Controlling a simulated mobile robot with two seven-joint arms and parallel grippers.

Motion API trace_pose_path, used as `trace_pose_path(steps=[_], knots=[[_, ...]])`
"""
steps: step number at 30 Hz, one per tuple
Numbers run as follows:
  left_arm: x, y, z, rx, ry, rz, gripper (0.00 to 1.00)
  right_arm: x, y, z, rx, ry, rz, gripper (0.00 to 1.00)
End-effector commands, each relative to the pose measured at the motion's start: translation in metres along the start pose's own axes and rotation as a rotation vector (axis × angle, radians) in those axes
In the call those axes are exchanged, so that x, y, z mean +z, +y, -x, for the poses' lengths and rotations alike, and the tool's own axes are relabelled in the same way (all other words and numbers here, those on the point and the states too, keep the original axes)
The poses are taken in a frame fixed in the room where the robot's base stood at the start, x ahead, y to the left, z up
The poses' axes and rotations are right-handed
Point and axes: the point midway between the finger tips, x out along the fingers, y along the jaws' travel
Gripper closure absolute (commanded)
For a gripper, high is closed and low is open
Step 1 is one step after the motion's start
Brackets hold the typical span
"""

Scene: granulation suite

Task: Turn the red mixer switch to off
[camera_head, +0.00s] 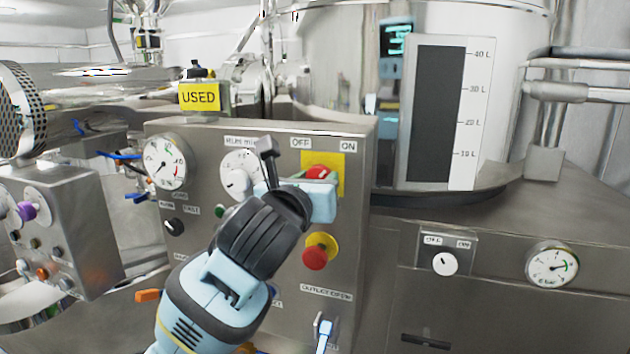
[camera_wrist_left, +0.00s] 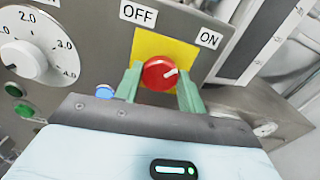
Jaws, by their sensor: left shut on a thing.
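The red mixer switch (camera_head: 318,172) sits on a yellow plate (camera_head: 337,163) on the steel control box, under labels OFF on its left and ON on its right. In the left wrist view the red switch (camera_wrist_left: 158,74) has a white mark pointing up and right, toward ON. My left gripper (camera_head: 311,184) is at the switch, with its green fingers (camera_wrist_left: 160,88) on both sides of the red knob, shut on it. The gripper hides part of the switch in the head view. My right gripper is not in view.
A red emergency button (camera_head: 316,257) on a yellow base is below the switch. A white dial (camera_head: 239,174) and a gauge (camera_head: 165,161) are to the left. A yellow USED sign (camera_head: 199,97) stands on top. A steel tank (camera_head: 460,30) is behind at right.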

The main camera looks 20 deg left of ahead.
Motion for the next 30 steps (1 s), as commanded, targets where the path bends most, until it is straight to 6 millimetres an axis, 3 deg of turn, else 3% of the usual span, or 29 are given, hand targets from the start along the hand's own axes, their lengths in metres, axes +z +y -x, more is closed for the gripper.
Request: trace_pose_path(steps=[30], knots=[[-0.0009,0.0011,-0.0001,0.001,0.001,0.906,0.83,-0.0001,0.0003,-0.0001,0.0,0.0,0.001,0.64]])
